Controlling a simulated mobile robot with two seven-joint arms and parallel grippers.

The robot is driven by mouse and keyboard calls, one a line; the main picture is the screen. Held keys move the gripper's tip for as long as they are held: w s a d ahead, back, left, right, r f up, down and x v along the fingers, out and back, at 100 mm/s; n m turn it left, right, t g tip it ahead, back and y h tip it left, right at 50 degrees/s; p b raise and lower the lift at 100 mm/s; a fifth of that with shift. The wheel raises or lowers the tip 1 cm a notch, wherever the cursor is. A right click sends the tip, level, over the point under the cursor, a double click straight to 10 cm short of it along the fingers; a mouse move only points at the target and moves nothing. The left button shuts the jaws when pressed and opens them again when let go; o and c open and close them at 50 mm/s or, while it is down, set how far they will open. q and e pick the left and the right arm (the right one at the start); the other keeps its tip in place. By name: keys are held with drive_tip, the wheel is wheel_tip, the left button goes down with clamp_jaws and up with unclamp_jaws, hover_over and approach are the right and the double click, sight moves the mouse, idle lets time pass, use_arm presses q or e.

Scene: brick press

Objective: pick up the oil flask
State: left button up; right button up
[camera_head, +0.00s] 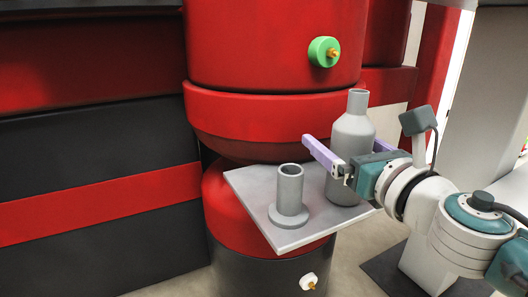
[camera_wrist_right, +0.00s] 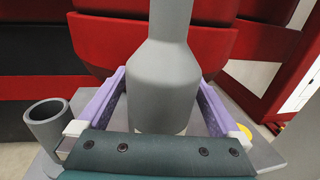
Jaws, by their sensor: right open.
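The oil flask (camera_head: 352,135) is a grey bottle with a narrow neck. It stands upright on the right side of a grey plate (camera_head: 252,202). In the right wrist view the flask (camera_wrist_right: 162,85) fills the middle. My right gripper (camera_head: 342,141) is open, with its lilac fingers on either side of the flask's body. In the wrist view the gripper's fingers (camera_wrist_right: 163,78) flank the flask, with a gap visible beside the lower body; contact is not clear. My left gripper is not in view.
A grey hollow tube on a round base (camera_head: 289,190) stands on the plate left of the flask, close to my near finger. The red press body (camera_head: 270,110) rises right behind, with a green knob (camera_head: 323,51). A white knob (camera_head: 308,281) sits below the plate.

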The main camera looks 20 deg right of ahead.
drive_tip(key=c, duration=1.5)
drive_tip(key=shift+s, duration=0.1)
clamp_jaws()
drive_tip(key=shift+r, duration=0.15)
